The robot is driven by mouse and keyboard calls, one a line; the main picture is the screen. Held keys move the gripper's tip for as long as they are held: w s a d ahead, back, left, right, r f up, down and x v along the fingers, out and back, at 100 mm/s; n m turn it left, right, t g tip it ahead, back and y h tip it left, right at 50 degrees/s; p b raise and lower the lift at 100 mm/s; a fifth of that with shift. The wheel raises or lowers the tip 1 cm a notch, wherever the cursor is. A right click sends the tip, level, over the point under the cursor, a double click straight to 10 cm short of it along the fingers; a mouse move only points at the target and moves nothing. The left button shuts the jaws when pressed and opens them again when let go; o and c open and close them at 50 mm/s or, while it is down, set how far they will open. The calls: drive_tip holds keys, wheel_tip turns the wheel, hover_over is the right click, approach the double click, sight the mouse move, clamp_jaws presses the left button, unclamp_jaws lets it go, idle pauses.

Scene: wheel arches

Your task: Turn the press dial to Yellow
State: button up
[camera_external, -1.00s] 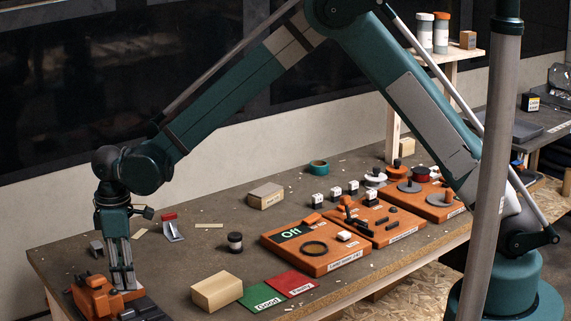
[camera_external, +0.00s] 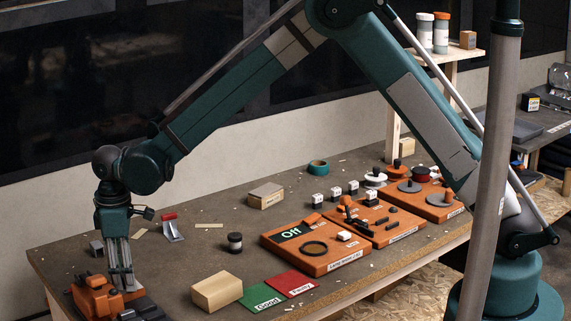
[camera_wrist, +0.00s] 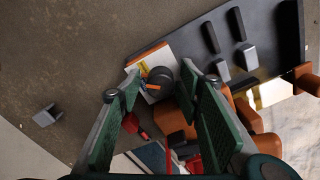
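The press (camera_external: 95,297) is an orange block unit at the lower left of the outside view, on the near-left end of the bench. Its dial (camera_wrist: 160,76) shows in the wrist view as a dark round knob with an orange pointer mark, on a white plate (camera_wrist: 150,58) with a yellow-orange patch. My gripper (camera_external: 123,283) points down at the press. In the wrist view its two green fingers (camera_wrist: 160,72) are apart, one on each side of the knob, with visible gaps. I cannot tell how far above the knob the tips are. Plate lettering is unreadable.
Dark grey press parts (camera_external: 138,307) lie right of my gripper. A small grey block (camera_external: 97,248), a red-and-grey piece (camera_external: 172,229), a dark jar (camera_external: 235,242) and a wooden block (camera_external: 217,291) stand nearby. Orange control boxes (camera_external: 316,262) sit further right.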

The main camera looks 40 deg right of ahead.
drive_tip(key=shift+a+r, duration=0.1)
drive_tip(key=shift+r, duration=0.1)
drive_tip(key=shift+r, duration=3.85)
drive_tip(key=shift+p, duration=0.3)
drive_tip(key=n+p, duration=0.2)
drive_tip(key=shift+r+n, duration=0.1)
drive_tip(key=shift+n, duration=0.2)
drive_tip(key=shift+n+p, duration=0.7)
drive_tip(key=shift+p, duration=0.15)
drive_tip(key=shift+f, duration=0.2)
drive_tip(key=shift+n, duration=0.3)
drive_tip(key=shift+f, duration=0.2)
